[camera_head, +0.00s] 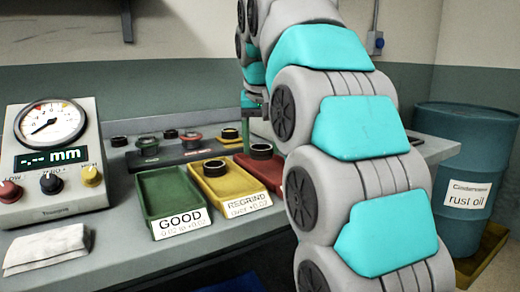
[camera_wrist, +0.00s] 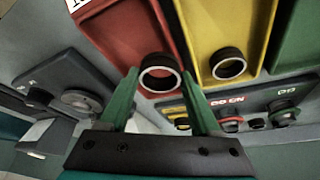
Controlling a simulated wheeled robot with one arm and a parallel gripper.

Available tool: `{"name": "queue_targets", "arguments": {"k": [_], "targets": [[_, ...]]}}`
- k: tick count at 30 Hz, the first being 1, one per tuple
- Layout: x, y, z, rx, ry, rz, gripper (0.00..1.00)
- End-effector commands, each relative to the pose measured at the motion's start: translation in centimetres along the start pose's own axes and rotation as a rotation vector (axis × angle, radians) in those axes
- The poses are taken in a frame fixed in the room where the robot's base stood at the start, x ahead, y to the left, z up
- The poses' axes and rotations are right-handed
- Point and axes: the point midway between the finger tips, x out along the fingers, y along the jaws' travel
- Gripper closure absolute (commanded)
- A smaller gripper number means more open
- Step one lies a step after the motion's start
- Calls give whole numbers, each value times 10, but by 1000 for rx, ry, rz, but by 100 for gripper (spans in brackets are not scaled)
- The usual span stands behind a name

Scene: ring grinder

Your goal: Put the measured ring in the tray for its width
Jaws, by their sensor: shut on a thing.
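My gripper (camera_wrist: 160,84) has its green fingers shut on a dark ring with a bright rim (camera_wrist: 160,60). The held ring is over the far end of the red tray (camera_wrist: 118,32); I cannot tell whether it touches the tray. In the head view the ring (camera_head: 261,151) shows beside one green finger (camera_head: 246,134), and my arm hides much of the red tray (camera_head: 264,172). Another dark ring (camera_head: 215,167) sits in the yellow REGRIND tray (camera_head: 238,190). The green GOOD tray (camera_head: 167,188) looks empty. The gauge (camera_head: 53,160) shows dashes and mm.
A dark plate (camera_head: 165,157) with coloured fittings lies behind the trays. Loose dark rings (camera_head: 119,141) stand at the back. A white cloth (camera_head: 46,247) lies at the front left. A blue rust oil barrel (camera_head: 462,150) stands right of the bench.

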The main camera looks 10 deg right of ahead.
Motion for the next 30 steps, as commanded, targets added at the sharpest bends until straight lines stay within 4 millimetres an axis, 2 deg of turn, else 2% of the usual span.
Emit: {"name": "queue_targets", "arguments": {"k": [3, 9, 15, 20, 26, 30], "targets": [[8, -1, -19, 1, 1, -1, 100], [22, -1, -45, 1, 3, -1, 100], [29, -1, -59, 2, 5, -1, 100], [33, -1, -60, 1, 4, -1, 100], [52, -1, -52, 1, 3, -2, 100], [54, -1, -49, 0, -2, -1, 100]]}}
